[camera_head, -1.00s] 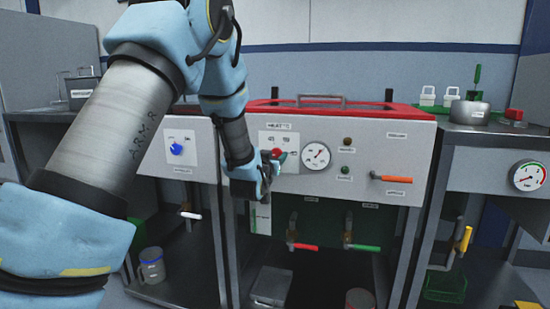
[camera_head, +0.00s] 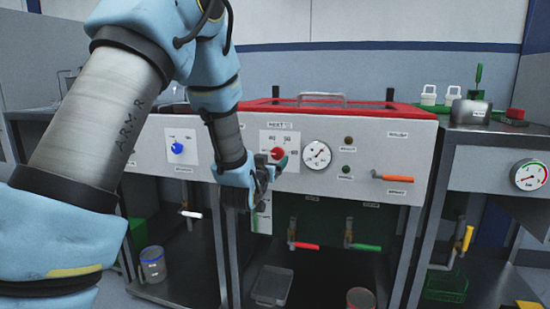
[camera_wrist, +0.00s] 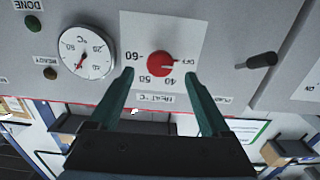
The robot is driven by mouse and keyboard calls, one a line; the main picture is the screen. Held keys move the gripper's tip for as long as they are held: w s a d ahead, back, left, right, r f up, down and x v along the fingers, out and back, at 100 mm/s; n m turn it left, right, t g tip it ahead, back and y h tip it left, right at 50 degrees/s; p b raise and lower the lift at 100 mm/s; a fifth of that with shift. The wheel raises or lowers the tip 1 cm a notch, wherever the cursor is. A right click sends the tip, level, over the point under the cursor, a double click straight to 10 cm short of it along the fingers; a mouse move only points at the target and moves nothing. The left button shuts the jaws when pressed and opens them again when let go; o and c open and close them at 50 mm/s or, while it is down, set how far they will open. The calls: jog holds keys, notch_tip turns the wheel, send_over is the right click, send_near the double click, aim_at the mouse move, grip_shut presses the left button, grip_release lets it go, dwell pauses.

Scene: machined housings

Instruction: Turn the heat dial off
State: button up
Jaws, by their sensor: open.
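The red heat dial (camera_head: 277,153) sits on a white scale plate on the grey front panel, below the heat label. In the wrist view the dial (camera_wrist: 162,62) appears upside down, with OFF on the right and numbers including 40, 50 and 60 around it. I cannot tell for sure which mark its pointer is on. My gripper (camera_head: 272,172) is just below and left of the dial in the head view. In the wrist view my gripper (camera_wrist: 159,77) is open and empty, with its fingertips on either side of the dial and apart from it.
A round gauge (camera_head: 316,155) is right of the dial. An orange-handled lever (camera_head: 391,178) is farther right; a blue knob (camera_head: 177,148) is left on a neighbouring panel. Red-handled (camera_head: 306,246) and green-handled (camera_head: 366,247) valves are below. A red-rimmed top (camera_head: 400,109) runs above the panel.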

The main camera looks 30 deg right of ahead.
jog(key=v, duration=0.6)
dwell(0.3)
jog(key=w+a+f+n+g+y, duration=0.2)
jog(key=a+f+y, duration=0.2)
jog(key=a, duration=0.5)
jog(key=w+a+f+n+g+y, duration=0.15)
jog(key=a+f+y, duration=0.25)
jog(key=a, duration=0.5)
jog(key=s+a+f+n+g+y, duration=0.2)
jog(key=s+a+g, duration=0.2)
jog(key=s+a, duration=0.4)
jog(key=s+a+f+n+g+y, duration=0.15)
jog(key=s+a+g, duration=0.35)
jog(key=a, duration=0.6)
notch_tip(320, 180, up, 25)
jog(key=s+p, duration=0.2)
jog(key=p, duration=2.3)
jog(key=shift+a+r+t, duration=0.15)
jog(key=shift+r+t, duration=0.1)
jog(key=shift+t, duration=0.2)
jog(key=shift+y, duration=0.25)
